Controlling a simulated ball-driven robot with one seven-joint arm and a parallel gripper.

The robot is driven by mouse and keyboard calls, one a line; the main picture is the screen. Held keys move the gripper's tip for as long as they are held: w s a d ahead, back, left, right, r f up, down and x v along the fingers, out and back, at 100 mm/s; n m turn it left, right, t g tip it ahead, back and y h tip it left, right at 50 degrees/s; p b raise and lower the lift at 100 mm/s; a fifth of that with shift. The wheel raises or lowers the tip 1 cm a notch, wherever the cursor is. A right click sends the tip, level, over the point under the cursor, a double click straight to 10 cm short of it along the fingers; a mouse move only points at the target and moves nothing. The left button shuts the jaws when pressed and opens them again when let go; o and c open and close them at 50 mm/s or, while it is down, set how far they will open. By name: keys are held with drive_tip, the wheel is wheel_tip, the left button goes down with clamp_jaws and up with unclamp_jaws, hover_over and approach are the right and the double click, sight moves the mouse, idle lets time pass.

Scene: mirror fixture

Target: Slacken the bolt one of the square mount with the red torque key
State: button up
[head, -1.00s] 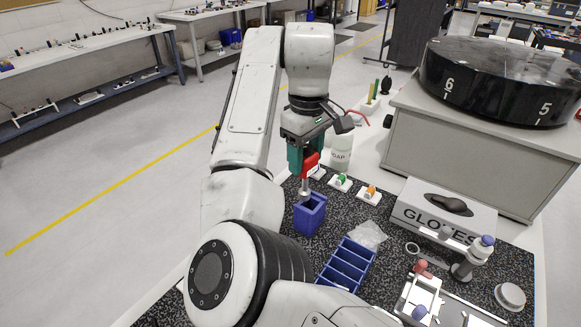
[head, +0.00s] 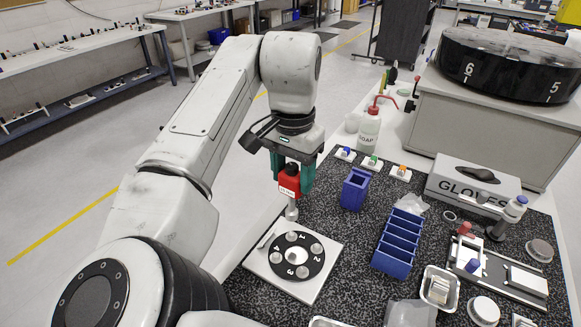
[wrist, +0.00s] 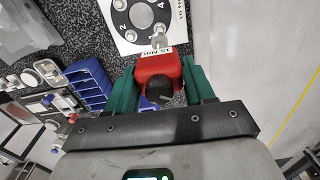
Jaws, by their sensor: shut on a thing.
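My gripper (head: 291,178) has green fingers and is shut on the red torque key (head: 289,184), which hangs upright with its metal shaft down. In the wrist view the key (wrist: 160,70) sits between the fingers and its label reads 15 Nm. The square mount (head: 325,268) is a white plate with a black numbered ring and several silver bolts. In the wrist view the mount (wrist: 178,40) lies beyond the key, whose tip overlaps the area near the number 1.
A blue upright holder (head: 355,189) stands empty to the right. Beyond it are small coloured fixtures and a soap bottle (head: 369,128). A blue divided bin (head: 397,245), a gloves box (head: 470,188) and metal trays (head: 438,287) occupy the right side.

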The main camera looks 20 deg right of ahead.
sight(292, 210)
drive_tip(key=shift+r+p, duration=0.1)
drive_tip(key=shift+p, duration=0.3)
drive_tip(key=shift+f+b, duration=0.5)
drive_tip(key=shift+f, duration=2.3)
drive_tip(key=shift+p, duration=1.05)
drive_tip(key=shift+f, duration=0.85)
idle(0.3)
